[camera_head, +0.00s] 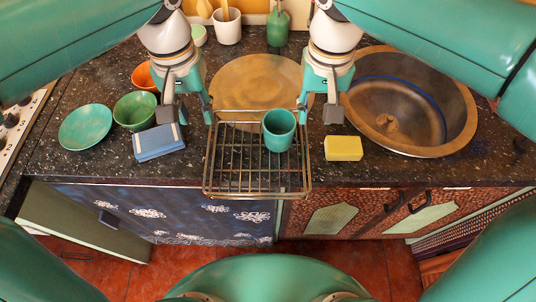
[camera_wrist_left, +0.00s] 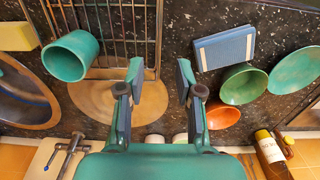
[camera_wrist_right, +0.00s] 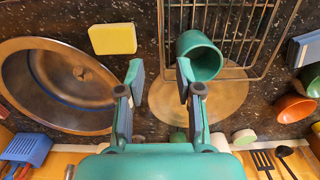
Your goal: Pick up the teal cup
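The teal cup (camera_head: 279,130) stands upright on the wire rack (camera_head: 228,178) near the counter's front. My left gripper (camera_head: 189,110) is open and empty, left of the cup, between the blue-and-white sponge and the rack. My right gripper (camera_head: 317,108) is open and empty, just right of the cup. In the right wrist view the cup (camera_wrist_right: 199,55) sits close beside the fingertips (camera_wrist_right: 160,82), not between them. In the left wrist view the cup (camera_wrist_left: 70,55) is well to the left of the open fingers (camera_wrist_left: 160,82).
A yellow sponge (camera_head: 343,148) lies right of the rack, beside the sink (camera_head: 459,105). The blue-and-white sponge (camera_head: 159,142), a green bowl (camera_head: 135,110), an orange bowl (camera_head: 142,76) and a teal plate (camera_head: 85,127) are at left. A round board (camera_head: 255,78) lies behind the rack.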

